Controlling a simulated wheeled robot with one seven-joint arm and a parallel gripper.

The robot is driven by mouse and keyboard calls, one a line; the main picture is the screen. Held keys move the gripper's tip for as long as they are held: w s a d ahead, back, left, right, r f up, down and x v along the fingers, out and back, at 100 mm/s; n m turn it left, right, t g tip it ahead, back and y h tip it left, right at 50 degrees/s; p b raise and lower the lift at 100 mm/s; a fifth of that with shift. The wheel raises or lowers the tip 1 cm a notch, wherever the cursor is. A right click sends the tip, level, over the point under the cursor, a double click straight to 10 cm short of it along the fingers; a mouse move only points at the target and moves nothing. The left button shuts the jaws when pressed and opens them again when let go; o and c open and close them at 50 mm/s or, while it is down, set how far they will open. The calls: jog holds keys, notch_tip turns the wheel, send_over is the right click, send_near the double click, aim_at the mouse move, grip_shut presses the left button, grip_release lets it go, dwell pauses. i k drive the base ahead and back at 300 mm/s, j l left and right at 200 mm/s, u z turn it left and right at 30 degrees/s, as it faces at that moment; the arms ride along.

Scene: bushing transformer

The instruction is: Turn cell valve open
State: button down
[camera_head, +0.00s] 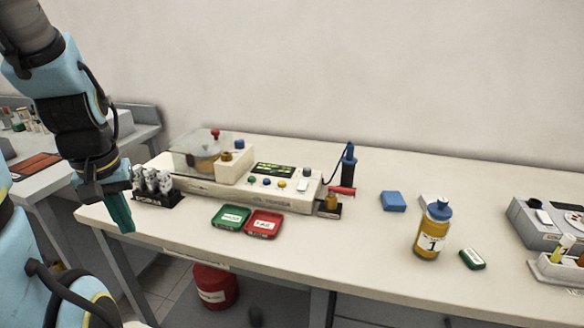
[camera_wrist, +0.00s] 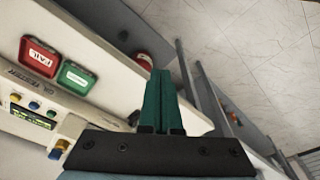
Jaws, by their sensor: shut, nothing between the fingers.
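The white tester (camera_head: 240,185) stands on the bench, with a clear-covered cell (camera_head: 203,155) at its left end. A red lever (camera_head: 342,191) lies roughly level above a small amber vessel (camera_head: 331,203) at the tester's right end. It looks like the valve handle, but its exact setting is too small to tell. My gripper (camera_head: 121,212), with green fingers, hangs at the bench's left front edge, well left of the lever and touching nothing. Its fingers are shut and empty in the wrist view (camera_wrist: 161,100), where the lever does not show.
A rack of clear vials (camera_head: 153,186) stands close to my gripper. Green (camera_head: 230,217) and red (camera_head: 263,224) trays lie before the tester. A blue and black upright tool (camera_head: 348,165) stands behind the lever.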

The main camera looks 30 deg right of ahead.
aim_at(332, 191)
jog(key=k+l+u, duration=0.2)
jog(key=u, duration=0.3)
jog(key=k+l+u, duration=0.25)
jog(key=u, duration=0.2)
